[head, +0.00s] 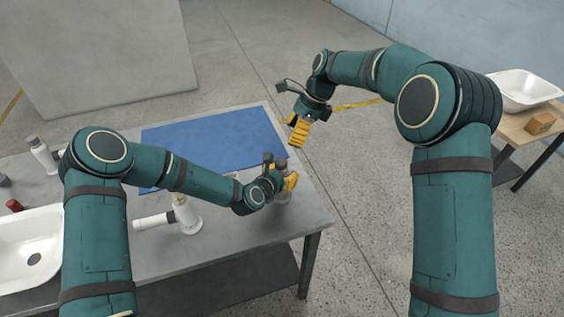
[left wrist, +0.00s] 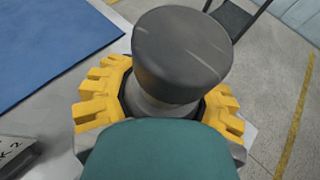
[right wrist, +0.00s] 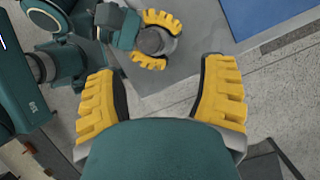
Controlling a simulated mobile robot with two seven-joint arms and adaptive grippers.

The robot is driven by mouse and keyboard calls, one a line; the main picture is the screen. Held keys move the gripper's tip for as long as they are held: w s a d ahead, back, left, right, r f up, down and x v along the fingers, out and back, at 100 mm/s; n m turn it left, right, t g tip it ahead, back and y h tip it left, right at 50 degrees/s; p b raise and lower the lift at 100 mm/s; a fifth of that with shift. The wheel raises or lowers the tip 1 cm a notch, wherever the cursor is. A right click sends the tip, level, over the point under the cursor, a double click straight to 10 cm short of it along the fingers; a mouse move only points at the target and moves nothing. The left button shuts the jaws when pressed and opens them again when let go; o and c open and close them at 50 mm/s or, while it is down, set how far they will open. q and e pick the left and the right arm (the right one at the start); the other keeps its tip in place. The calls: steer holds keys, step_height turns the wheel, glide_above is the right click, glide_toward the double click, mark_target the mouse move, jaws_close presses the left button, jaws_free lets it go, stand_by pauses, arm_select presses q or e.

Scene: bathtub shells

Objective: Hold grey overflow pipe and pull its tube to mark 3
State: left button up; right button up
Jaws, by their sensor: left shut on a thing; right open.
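The grey overflow pipe (head: 283,196) stands upright near the right edge of the grey table. My left gripper (head: 284,182) is shut around it from the side. In the left wrist view its dark grey round top (left wrist: 182,50) rises above the yellow fingers, with a lighter grey part between them. It also shows from above in the right wrist view (right wrist: 151,41). My right gripper (head: 300,132) is open and empty, above and apart from the pipe, near the table's far right corner. The pipe's scale marks are hidden or too small to read.
A blue mat (head: 205,140) covers the far part of the table. A white pipe fitting (head: 185,216) stands left of my left gripper. A red cap (head: 14,205) and a white basin (head: 28,243) are at the left. Another basin (head: 522,88) and a box (head: 540,123) are on a right-hand table.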

mark_target(282, 160)
steer(key=w+d+n+g+y, duration=0.2)
steer(key=d+n+g+y, duration=0.15)
steer(key=n, duration=0.45)
steer(key=shift+g+h, duration=0.35)
steer(key=x, duration=1.2)
steer(key=shift+w+a, duration=0.1)
steer(key=shift+w, duration=0.15)
jaws_close()
